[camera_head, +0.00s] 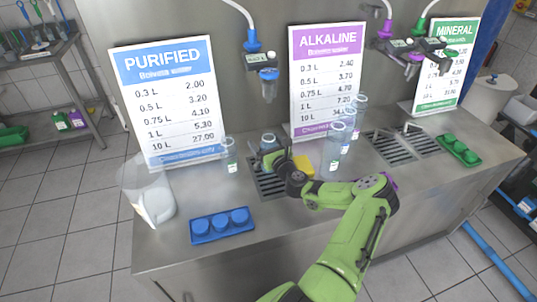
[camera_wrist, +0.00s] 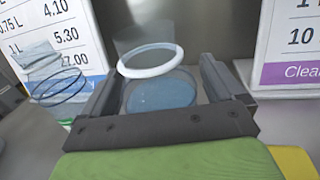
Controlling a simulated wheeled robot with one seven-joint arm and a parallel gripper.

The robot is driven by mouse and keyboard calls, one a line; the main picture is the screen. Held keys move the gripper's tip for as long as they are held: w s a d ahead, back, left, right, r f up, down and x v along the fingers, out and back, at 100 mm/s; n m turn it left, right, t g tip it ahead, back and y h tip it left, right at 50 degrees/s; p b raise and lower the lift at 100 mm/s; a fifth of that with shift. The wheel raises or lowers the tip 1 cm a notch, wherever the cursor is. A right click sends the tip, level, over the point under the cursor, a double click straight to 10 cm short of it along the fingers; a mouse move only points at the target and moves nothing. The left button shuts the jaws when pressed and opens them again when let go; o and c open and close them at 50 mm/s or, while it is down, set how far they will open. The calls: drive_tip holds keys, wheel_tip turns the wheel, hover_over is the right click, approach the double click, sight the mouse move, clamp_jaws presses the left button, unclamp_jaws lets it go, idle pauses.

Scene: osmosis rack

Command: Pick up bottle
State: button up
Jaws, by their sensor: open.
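A clear bluish bottle (camera_head: 268,141) stands at the drain grate under the purified-water nozzle, partly hidden by my gripper (camera_head: 270,158). In the wrist view the same bottle (camera_wrist: 160,95) shows its round pale rim between the two dark fingers of my gripper (camera_wrist: 160,75). The fingers are apart, one on each side of the bottle; whether they touch it cannot be told. Another clear bottle (camera_head: 230,155) with a green-and-white label stands left of my gripper, and it also shows at the left of the wrist view (camera_wrist: 58,82). Several more clear bottles (camera_head: 334,150) stand to the right.
A blue tray with caps (camera_head: 220,225) and a clear jug (camera_head: 148,195) are at the counter's front left. Price signs (camera_head: 168,100) stand behind. A nozzle (camera_head: 267,75) hangs above. A green tray (camera_head: 459,150) is far right.

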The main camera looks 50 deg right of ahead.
drive_tip(key=c, duration=1.2)
drive_tip(key=shift+r, duration=0.15)
drive_tip(key=shift+c, duration=1)
